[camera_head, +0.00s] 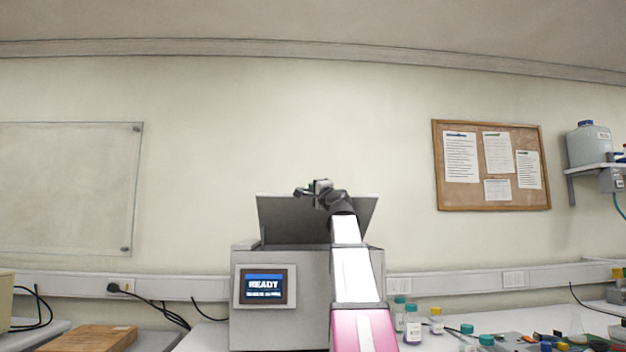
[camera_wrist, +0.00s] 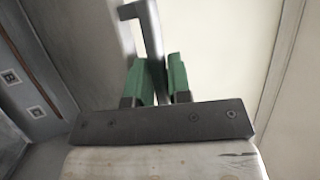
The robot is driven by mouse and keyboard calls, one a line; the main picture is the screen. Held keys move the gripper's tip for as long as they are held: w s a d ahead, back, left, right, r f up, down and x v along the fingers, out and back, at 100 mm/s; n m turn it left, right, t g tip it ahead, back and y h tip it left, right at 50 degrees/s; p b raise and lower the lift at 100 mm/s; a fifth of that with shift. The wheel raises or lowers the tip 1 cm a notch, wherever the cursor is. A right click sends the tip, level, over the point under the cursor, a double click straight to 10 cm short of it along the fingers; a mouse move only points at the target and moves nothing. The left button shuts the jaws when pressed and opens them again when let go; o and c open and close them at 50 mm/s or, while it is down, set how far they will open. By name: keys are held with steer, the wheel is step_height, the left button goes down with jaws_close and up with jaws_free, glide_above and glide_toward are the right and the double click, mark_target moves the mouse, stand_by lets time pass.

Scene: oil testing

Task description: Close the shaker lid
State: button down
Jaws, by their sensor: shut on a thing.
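The shaker (camera_head: 309,300) is a grey box on the bench, with a lit screen (camera_head: 264,287) reading READY on its front. Its grey lid (camera_head: 285,222) stands raised and tilted up at the top of the box. My gripper (camera_head: 314,188) is at the lid's upper edge, and my arm hides part of the lid and the box front. In the wrist view the green fingertips (camera_wrist: 160,77) of my gripper are closed around a grey metal handle bar (camera_wrist: 147,28). The join of the handle to the lid is hard to make out.
Bottles (camera_head: 412,326) with teal and yellow caps stand on the bench right of the shaker. A wooden board (camera_head: 90,338) lies at the lower left. Black cables (camera_head: 165,312) hang near the wall trunking. The wall behind the lid is bare.

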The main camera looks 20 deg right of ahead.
steer(key=s+f+n+t+y, duration=0.1)
steer(key=s+f, duration=0.1)
steer(key=f, duration=0.8)
steer(key=s+a+f+n+t+y, duration=0.1)
steer(key=s+f+n+t+y, duration=0.1)
steer(key=f, duration=0.8)
steer(key=shift+s+a+f, duration=0.15)
steer(key=shift+s+a, duration=0.1)
steer(key=shift+s, duration=0.45)
steer(key=c, duration=1.4)
jaws_free()
steer(key=v, duration=1.1)
steer(key=shift+n+t+y, duration=0.3)
steer(key=shift+n+y, duration=0.1)
steer(key=shift+s+a+f, duration=0.1)
steer(key=shift+f, duration=0.05)
